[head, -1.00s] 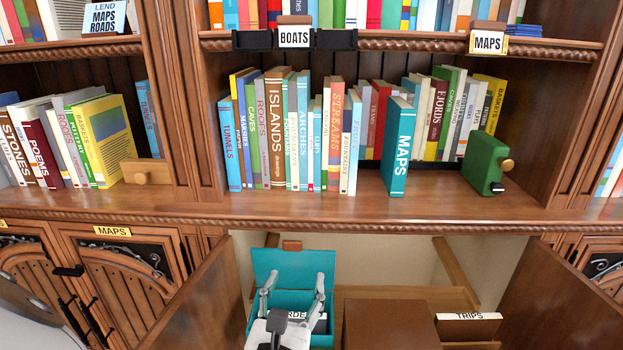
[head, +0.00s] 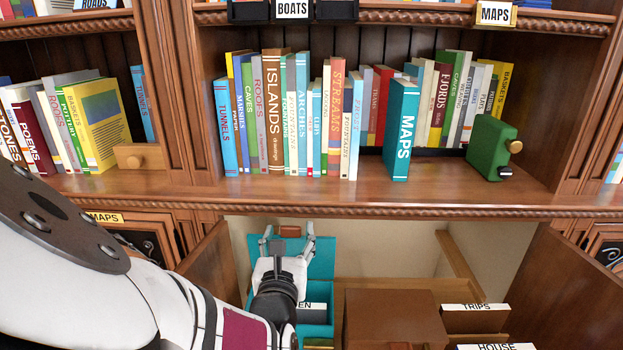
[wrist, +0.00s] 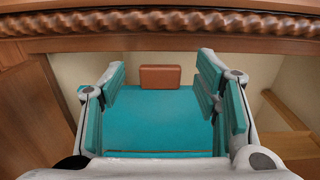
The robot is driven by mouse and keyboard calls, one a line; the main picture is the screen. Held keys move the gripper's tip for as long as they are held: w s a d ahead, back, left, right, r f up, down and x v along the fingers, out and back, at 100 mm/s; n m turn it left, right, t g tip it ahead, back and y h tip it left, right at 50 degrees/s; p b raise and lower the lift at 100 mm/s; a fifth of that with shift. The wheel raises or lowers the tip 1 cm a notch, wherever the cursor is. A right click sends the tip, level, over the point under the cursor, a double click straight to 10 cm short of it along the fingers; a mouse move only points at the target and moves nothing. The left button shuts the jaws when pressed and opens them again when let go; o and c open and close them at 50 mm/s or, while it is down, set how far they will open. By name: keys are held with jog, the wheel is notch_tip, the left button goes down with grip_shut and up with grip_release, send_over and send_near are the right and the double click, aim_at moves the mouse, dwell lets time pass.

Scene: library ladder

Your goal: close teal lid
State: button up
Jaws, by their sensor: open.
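The teal lid (head: 322,262) stands raised at the back of its teal box (head: 318,322), inside the open cupboard. A brown tab (head: 290,231) sits at the lid's top edge. In the wrist view the lid (wrist: 160,118) fills the space between the fingers, with the brown tab (wrist: 160,76) above its upper edge. My gripper (head: 286,238) is open, its two fingers pointing up in front of the lid, one on each side of the tab. It also shows in the wrist view (wrist: 160,75). I cannot tell whether a finger touches the lid. My arm and gripper hide part of the box.
A carved shelf edge (head: 400,211) runs just above the gripper. Open cupboard doors stand left (head: 208,275) and right (head: 565,295). A brown box (head: 395,318) and file dividers (head: 475,320) are right of the teal box. Books line the shelf above.

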jog(key=shift+w, duration=0.6)
jog(key=c, duration=0.8)
jog(key=shift+s, duration=0.1)
